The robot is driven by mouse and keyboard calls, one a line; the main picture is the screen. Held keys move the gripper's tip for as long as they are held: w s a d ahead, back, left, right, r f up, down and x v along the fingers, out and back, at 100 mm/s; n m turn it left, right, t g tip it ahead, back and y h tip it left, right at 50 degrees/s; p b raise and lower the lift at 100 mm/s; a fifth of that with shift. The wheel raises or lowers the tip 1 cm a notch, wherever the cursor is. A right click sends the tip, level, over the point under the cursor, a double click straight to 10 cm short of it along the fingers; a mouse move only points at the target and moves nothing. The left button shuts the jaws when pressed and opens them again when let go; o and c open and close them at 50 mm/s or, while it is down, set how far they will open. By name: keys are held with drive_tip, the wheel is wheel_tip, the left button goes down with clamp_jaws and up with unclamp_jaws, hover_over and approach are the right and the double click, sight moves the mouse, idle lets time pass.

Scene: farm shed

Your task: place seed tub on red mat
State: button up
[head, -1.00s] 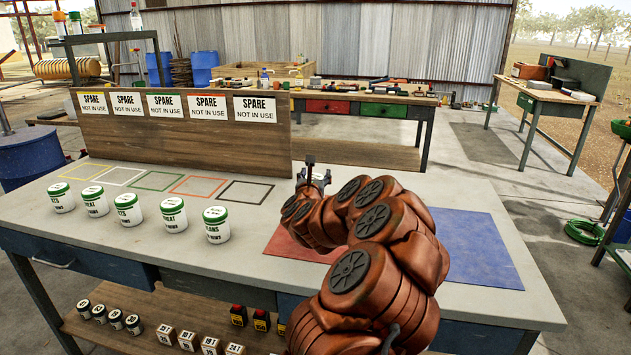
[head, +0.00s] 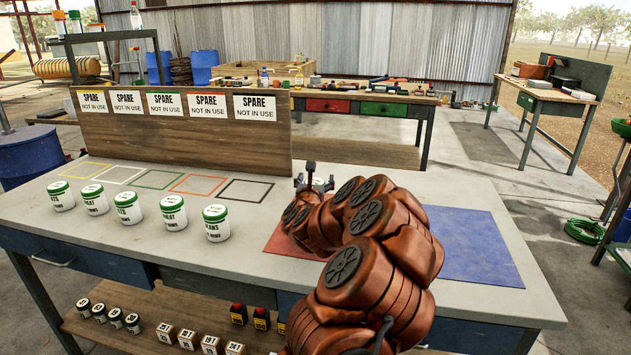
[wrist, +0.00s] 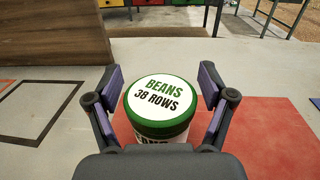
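A white seed tub with a green-rimmed lid reading "BEANS 38 ROWS" (wrist: 160,104) is between the fingers of my gripper (wrist: 160,88) in the wrist view. The fingers are spread, with a narrow gap on each side of the lid. The red mat (wrist: 272,135) lies around the tub's lower part; the tub's base is hidden by my gripper. In the head view the red mat (head: 283,243) is largely covered by my arm, and only a bit of the tub's lid (head: 318,183) shows beside my gripper (head: 312,180).
Several similar tubs stand in a row at the left, the nearest being another beans tub (head: 215,223). Behind them are coloured outlines, including a black one (head: 248,191). A blue mat (head: 470,245) lies at the right. A wooden board with spare signs (head: 190,135) stands behind.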

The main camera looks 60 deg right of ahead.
drive_tip(key=shift+a+r+p, duration=0.1)
drive_tip(key=shift+r+p, duration=0.05)
drive_tip(key=shift+p, duration=0.15)
drive_tip(key=b+v, duration=0.2)
drive_tip(key=v, duration=0.6)
drive_tip(key=shift+s+a, duration=0.2)
drive_tip(key=b+v, duration=0.2)
drive_tip(key=b, duration=0.3)
drive_tip(key=shift+a, duration=0.15)
drive_tip(key=shift+s+a+b, duration=0.3)
drive_tip(key=shift+a+b, duration=0.1)
drive_tip(key=shift+b, duration=0.4)
